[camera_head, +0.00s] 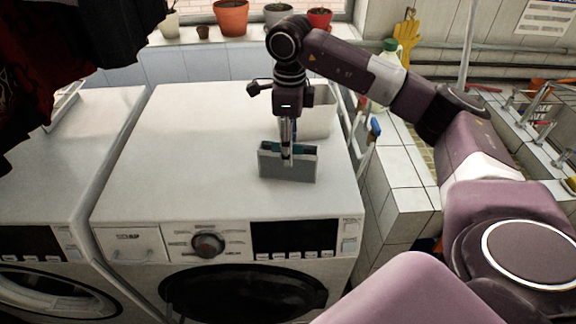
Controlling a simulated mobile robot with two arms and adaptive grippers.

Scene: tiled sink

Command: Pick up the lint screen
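The lint screen (287,168) is a grey, flat, box-like piece with a dark teal part along its top. It is upright at the top of the white washing machine (190,130); I cannot tell whether its lower edge touches the surface. My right gripper (287,160) points straight down at the middle of its top edge, with its narrow fingers overlapping the screen. The fingers are seen nearly edge-on, so whether they are closed on it is unclear. My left gripper is not in view.
A pale open container (318,115) stands behind my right gripper. A second white machine (60,150) is at the left, with dark cloth (60,60) hanging above. Potted plants (231,17) line the sill. The washer top left of the screen is clear.

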